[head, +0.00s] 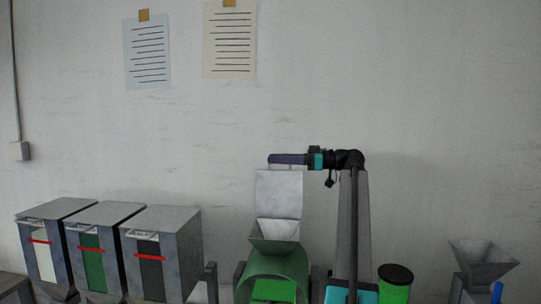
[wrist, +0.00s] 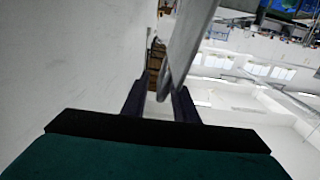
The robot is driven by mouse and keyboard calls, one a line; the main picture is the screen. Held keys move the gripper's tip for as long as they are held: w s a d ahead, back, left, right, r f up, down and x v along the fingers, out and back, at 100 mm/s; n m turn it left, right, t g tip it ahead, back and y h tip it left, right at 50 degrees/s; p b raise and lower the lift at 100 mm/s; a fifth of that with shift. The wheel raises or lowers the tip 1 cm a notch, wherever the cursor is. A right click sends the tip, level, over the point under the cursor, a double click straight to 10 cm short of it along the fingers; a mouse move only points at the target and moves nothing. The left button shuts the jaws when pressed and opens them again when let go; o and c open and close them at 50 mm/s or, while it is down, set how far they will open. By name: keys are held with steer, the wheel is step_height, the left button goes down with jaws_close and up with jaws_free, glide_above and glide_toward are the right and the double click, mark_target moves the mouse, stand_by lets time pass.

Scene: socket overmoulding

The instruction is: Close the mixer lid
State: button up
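The mixer (head: 272,268) is a green drum with a grey hopper on top, right of centre in the head view. Its grey lid (head: 279,192) stands upright behind the hopper, so the mixer is open. My gripper (head: 274,158) is at the lid's top edge, reaching in from the right. In the wrist view, the two dark fingers (wrist: 158,103) are apart. A grey panel edge, seemingly the lid (wrist: 188,45), comes down close to the right finger. A gap shows beside the left finger. Whether the panel touches a finger is unclear.
Three grey bins (head: 160,222) with white, green and dark fronts stand at the left. A green cylinder (head: 395,282) stands right of my arm, and another grey hopper (head: 482,262) is at the far right. The wall behind carries two papers (head: 229,40).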

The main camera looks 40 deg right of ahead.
steer(key=shift+p+x, duration=0.35)
steer(key=shift+x, duration=0.85)
jaws_close()
